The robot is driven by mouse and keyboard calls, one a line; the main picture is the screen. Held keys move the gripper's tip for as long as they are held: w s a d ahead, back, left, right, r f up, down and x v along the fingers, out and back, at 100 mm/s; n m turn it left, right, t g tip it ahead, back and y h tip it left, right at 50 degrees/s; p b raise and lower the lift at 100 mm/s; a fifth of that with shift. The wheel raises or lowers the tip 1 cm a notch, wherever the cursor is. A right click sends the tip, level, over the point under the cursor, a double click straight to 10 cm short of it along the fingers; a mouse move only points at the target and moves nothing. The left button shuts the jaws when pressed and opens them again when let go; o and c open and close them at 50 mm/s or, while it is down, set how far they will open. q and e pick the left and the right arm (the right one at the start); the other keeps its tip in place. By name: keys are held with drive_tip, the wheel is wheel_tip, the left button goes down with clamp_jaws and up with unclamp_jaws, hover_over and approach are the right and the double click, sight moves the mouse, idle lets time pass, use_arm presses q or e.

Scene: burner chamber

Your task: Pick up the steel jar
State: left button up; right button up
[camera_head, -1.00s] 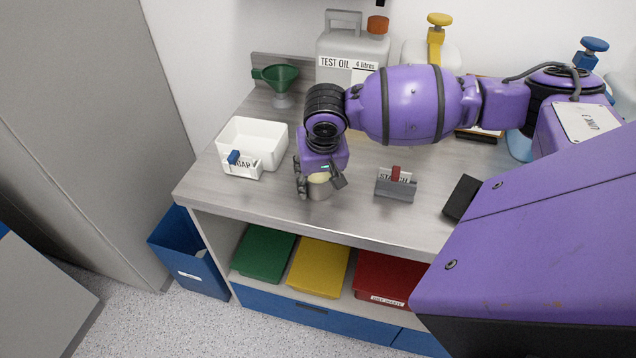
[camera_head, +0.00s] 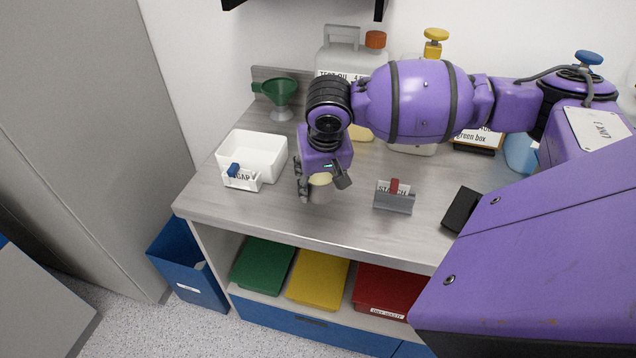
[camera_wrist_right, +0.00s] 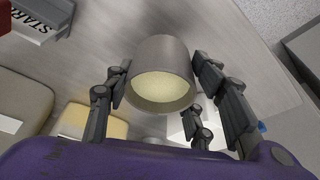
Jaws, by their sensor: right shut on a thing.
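The steel jar (camera_head: 320,192) is a small grey metal cup with pale yellow contents. In the wrist view the jar (camera_wrist_right: 161,52) stands between the fingers, its open mouth toward the camera and the contents in it. My right gripper (camera_head: 321,183) comes down over the jar from above and is shut on it, near the front edge of the worktop. It also shows in the wrist view (camera_wrist_right: 165,85), with fingers on both sides of the jar. The jar's far side and base are partly hidden. My left gripper is not in view.
A white tray (camera_head: 270,145) with a sugar label holder (camera_head: 241,178) is left of the jar. A starch label holder (camera_head: 394,199) is to its right. A green funnel (camera_head: 275,90) and a test oil canister (camera_head: 343,55) stand behind. Coloured boxes (camera_head: 319,280) lie on the shelf below.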

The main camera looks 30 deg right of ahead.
drive_tip(key=s+a+r+p, duration=0.1)
drive_tip(key=s+r+p, duration=0.1)
drive_tip(key=s+r, duration=0.6)
drive_tip(key=shift+s+a+r, duration=0.2)
drive_tip(key=shift+s+r, duration=0.1)
drive_tip(key=shift+s, duration=2)
drive_tip(key=o, duration=0.8)
clamp_jaws()
drive_tip(key=shift+c, duration=0.3)
unclamp_jaws()
clamp_jaws()
